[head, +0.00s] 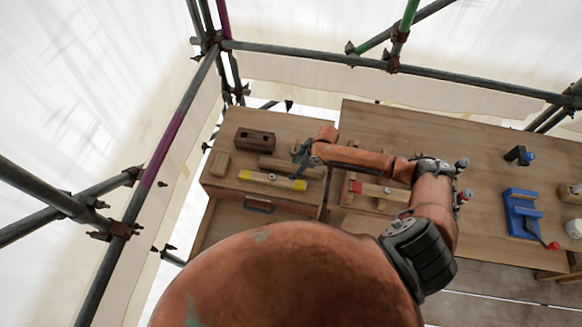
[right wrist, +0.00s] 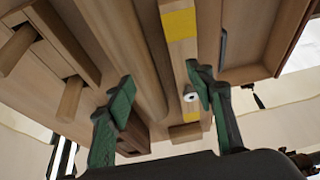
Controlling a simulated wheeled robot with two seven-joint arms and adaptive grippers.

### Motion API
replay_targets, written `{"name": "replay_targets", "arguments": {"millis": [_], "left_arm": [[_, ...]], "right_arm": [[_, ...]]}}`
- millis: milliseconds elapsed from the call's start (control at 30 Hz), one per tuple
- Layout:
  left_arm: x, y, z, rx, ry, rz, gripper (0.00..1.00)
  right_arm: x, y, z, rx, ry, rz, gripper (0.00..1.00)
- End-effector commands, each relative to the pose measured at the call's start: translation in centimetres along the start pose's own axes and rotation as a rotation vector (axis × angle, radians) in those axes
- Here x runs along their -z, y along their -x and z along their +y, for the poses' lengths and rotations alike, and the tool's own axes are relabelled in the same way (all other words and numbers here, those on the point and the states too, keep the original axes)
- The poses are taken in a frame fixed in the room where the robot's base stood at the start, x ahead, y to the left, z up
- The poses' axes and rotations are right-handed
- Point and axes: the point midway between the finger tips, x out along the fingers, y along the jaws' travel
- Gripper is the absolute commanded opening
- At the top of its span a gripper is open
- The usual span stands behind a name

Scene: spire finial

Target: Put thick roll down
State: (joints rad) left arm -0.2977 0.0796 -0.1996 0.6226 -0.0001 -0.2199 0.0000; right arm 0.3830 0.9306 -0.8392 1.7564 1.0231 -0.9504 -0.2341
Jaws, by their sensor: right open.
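A long, pale wooden roll (head: 292,167) lies on the left bench, just behind the yellow-ended bar; I take it to be the thick roll. It also shows in the right wrist view (right wrist: 140,45) as a rounded length. Whether a finger touches the roll I cannot tell. My left gripper is out of view.
The yellow-ended bar (head: 270,180) lies along the bench front. Scaffold poles (head: 160,150) border the left.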

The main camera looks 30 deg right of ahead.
Motion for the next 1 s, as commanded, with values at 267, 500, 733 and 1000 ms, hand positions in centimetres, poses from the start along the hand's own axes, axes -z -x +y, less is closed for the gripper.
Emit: {"name": "replay_targets", "arguments": {"millis": [267, 500, 733, 1000], "left_arm": [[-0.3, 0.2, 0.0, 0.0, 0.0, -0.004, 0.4], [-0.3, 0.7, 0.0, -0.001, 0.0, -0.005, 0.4], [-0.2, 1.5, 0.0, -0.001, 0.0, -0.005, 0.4], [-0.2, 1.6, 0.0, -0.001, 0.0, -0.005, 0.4]], "right_arm": [[-0.7, 0.9, 3.4, -0.017, -0.01, -0.014, 0.49], [-0.6, -1.5, 3.5, -0.017, -0.01, -0.013, 0.49], [-0.7, -4.5, 3.8, -0.017, -0.011, -0.014, 0.49], [-0.8, -6.1, 3.9, -0.018, -0.009, -0.014, 0.49]]}}
